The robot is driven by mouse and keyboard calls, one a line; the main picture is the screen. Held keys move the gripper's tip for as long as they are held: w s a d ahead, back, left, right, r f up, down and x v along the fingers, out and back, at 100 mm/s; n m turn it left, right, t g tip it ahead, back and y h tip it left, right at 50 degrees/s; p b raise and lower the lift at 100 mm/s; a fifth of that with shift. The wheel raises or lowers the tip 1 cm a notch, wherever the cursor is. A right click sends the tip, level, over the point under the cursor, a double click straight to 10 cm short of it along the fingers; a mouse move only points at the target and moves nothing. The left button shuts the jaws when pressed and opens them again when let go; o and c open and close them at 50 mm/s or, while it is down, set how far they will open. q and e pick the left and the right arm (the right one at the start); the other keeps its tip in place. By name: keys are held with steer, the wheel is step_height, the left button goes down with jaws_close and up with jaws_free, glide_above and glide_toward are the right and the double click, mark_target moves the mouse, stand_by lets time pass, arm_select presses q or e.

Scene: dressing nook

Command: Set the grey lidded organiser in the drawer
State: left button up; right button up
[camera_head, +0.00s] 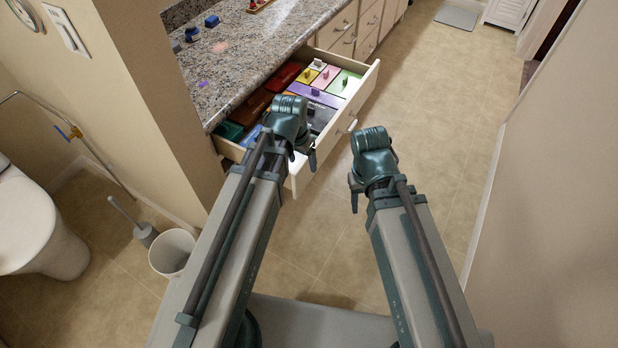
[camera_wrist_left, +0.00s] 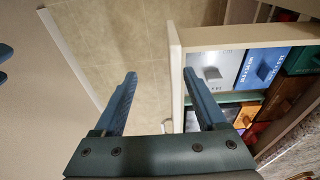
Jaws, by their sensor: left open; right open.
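A light grey lidded box with a small knob (camera_wrist_left: 212,72) sits in the near front corner of the open drawer (camera_wrist_left: 174,70), next to a blue box (camera_wrist_left: 262,68). In the head view my left arm mostly hides that corner. My left gripper (camera_head: 302,160) is open at the drawer's front wall. In the left wrist view (camera_wrist_left: 162,98) one finger is over the floor and the other over the drawer, close to the grey box; I cannot tell whether it touches. A darker grey box (camera_head: 321,116) also lies in the drawer. My right gripper (camera_head: 354,196) is open and empty, outside the drawer.
Several coloured boxes, including a purple one (camera_head: 313,96) and a red one (camera_head: 281,77), fill the drawer. A granite counter (camera_head: 245,62) runs above it, with small blue items (camera_head: 192,34). A white bin (camera_head: 172,251) stands at left. Floor to the right is clear.

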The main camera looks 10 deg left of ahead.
arm_select(q)
steer(key=s+d+g+y, duration=0.2)
steer(key=s+d, duration=0.4)
steer(key=s, duration=0.4)
steer(key=shift+s, duration=0.35)
steer(key=shift+f, duration=0.1)
step_height(320, 180, up, 12)
steer(key=p, duration=1.2)
